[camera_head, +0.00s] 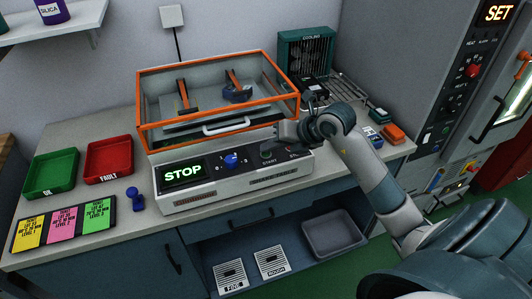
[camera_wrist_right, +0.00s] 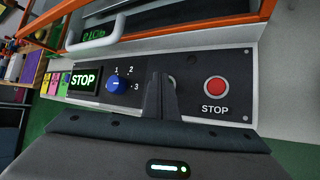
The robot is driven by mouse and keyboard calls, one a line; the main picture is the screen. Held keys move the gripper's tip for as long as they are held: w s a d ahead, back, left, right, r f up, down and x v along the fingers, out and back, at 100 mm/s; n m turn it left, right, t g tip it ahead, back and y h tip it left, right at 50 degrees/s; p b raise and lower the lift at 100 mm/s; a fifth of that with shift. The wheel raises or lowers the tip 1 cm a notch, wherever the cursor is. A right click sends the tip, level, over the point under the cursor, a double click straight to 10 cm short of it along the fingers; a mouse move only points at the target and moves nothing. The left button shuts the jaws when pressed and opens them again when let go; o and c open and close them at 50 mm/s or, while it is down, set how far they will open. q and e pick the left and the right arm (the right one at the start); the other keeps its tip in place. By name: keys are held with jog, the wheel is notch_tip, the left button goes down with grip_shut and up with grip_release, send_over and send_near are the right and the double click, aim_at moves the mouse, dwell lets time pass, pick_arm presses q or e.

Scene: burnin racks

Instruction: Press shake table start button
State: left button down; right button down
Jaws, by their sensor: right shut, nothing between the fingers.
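The shake table (camera_head: 231,183) stands on the bench with an orange-framed clear cover over its top. Its front panel has a lit display reading STOP (camera_head: 183,173), a blue knob (camera_head: 231,160) and a START label (camera_head: 269,160). My right gripper (camera_head: 283,141) is shut and empty, just above the panel near the START label. In the right wrist view its closed fingers (camera_wrist_right: 163,98) cover most of the start button's place, so contact cannot be told. The red stop button (camera_wrist_right: 215,86) is to their right. My left gripper is not in view.
A green bin (camera_head: 50,174), a red FAULT bin (camera_head: 108,160) and colored cards (camera_head: 66,222) lie left of the shake table. A cooling unit (camera_head: 306,55) stands behind it. A tall cabinet (camera_head: 446,80) rises at the right.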

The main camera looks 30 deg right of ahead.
aim_at(268, 155)
jog(key=shift+s+d+f+b, duration=0.15)
jog(key=shift+s+f+b, duration=0.05)
jog(key=shift+f+b, duration=0.2)
dwell(0.3)
jog(key=shift+w+a+r+p, duration=0.2)
jog(key=shift+r+p, duration=0.2)
jog(key=shift+r, duration=0.05)
jog(key=shift+w+a+r+p, duration=0.15)
jog(key=shift+w+r+p, duration=0.05)
jog(key=shift+r+p, duration=0.2)
jog(key=shift+r, duration=0.1)
jog(key=shift+s, duration=0.1)
jog(key=shift+r+p, duration=1.95)
jog(key=shift+r, duration=0.6)
